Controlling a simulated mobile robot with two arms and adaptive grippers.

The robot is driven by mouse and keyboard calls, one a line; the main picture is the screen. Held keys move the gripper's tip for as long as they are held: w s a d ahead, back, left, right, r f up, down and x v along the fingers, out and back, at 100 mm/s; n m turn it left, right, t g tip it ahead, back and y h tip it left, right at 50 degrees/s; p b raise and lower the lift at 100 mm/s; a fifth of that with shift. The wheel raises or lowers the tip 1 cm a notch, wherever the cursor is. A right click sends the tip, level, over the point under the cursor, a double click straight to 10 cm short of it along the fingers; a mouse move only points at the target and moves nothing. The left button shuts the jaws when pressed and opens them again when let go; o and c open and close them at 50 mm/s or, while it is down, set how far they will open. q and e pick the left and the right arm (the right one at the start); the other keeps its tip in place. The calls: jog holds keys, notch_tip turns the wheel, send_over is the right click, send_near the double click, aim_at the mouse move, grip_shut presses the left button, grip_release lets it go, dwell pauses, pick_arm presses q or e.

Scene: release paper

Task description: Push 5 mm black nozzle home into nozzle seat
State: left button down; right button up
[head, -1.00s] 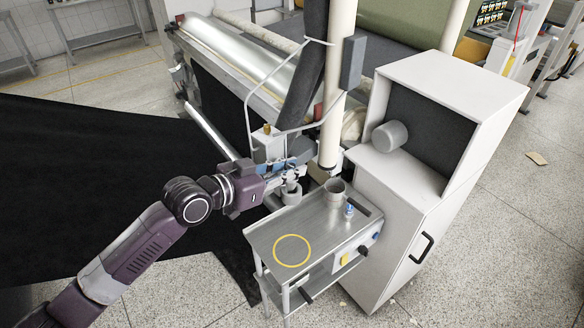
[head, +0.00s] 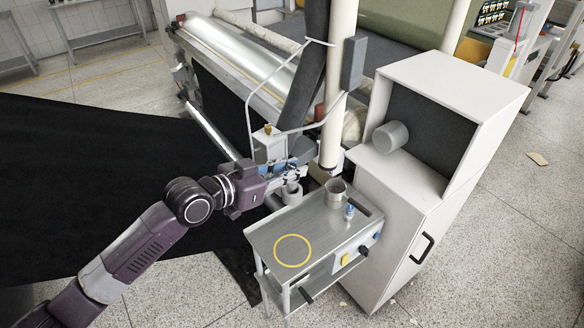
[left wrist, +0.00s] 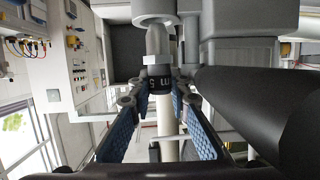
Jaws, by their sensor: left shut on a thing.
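My left gripper (head: 291,172) is shut on the black nozzle (left wrist: 160,84), a dark collar with pale lettering that reads partly "5 m". In the left wrist view the blue-padded fingers (left wrist: 125,122) close on it from both sides. A silver tapered piece (left wrist: 157,42) stands in line just above the nozzle in the picture, below a grey ring-shaped part (left wrist: 155,10). I cannot tell which of these is the nozzle seat, or how deep the nozzle sits. In the head view the nozzle is too small to make out. My right gripper is not in view.
A metal side table (head: 325,232) with a yellow circle stands close by, holding a metal cup (head: 335,190) and a small blue-and-silver piece (head: 350,211). A white cabinet (head: 405,205) stands right of it. An upright pipe (head: 338,100) and a grey box (head: 269,146) are close to the gripper.

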pick_arm(q)
jog(key=shift+f, duration=0.15)
jog(key=shift+f+b, duration=0.3)
jog(key=shift+b, duration=0.1)
jog(key=shift+r, duration=0.1)
jog(key=shift+r+p, duration=0.35)
jog(key=shift+p, duration=0.15)
